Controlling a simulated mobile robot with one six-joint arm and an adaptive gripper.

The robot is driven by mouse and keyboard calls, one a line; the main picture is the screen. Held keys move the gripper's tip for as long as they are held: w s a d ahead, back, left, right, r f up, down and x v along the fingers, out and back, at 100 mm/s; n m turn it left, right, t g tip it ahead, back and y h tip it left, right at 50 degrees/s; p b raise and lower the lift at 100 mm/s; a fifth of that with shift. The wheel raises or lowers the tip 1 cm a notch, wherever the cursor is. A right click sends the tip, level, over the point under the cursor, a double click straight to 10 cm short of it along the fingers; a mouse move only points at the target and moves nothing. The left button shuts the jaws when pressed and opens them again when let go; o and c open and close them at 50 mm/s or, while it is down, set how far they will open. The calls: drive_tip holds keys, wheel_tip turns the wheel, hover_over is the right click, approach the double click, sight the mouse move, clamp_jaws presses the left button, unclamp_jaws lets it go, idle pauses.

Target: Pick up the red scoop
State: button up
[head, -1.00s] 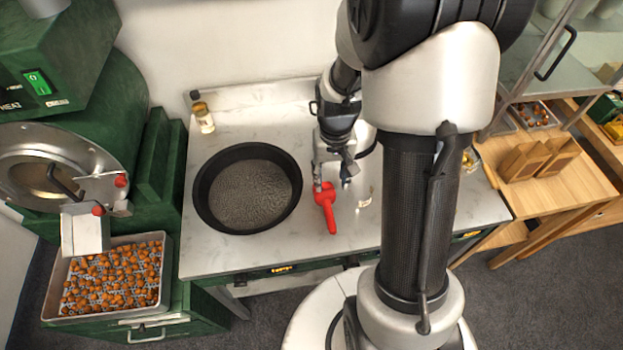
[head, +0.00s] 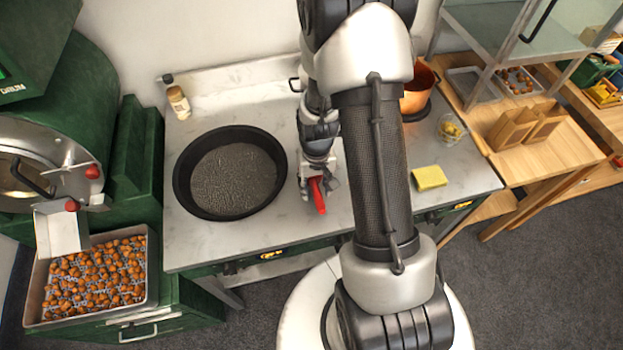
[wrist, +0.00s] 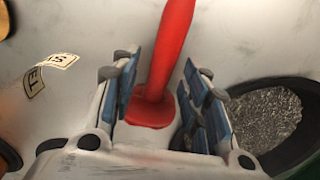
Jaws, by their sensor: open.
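The red scoop (head: 317,194) lies on the pale worktop (head: 385,192), to the right of the black pan. My gripper (head: 315,188) is over the scoop, with its fingers pointing down. In the wrist view my gripper (wrist: 165,88) is open, with one finger on each side of the red scoop (wrist: 172,45). Gaps show between the scoop and the fingers. In the head view my gripper and arm hide part of the scoop.
The black pan (head: 182,186) stands close on the left. A yellow sponge (head: 429,177), a copper pot (head: 415,95) and a small glass bowl (head: 452,128) are on the right. A tray of chestnuts (head: 35,300) sits at the lower left. A small bottle (head: 178,102) stands at the back left.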

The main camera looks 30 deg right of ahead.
drive_tip(key=shift+f, duration=0.9)
drive_tip(key=shift+r, duration=0.1)
clamp_jaws()
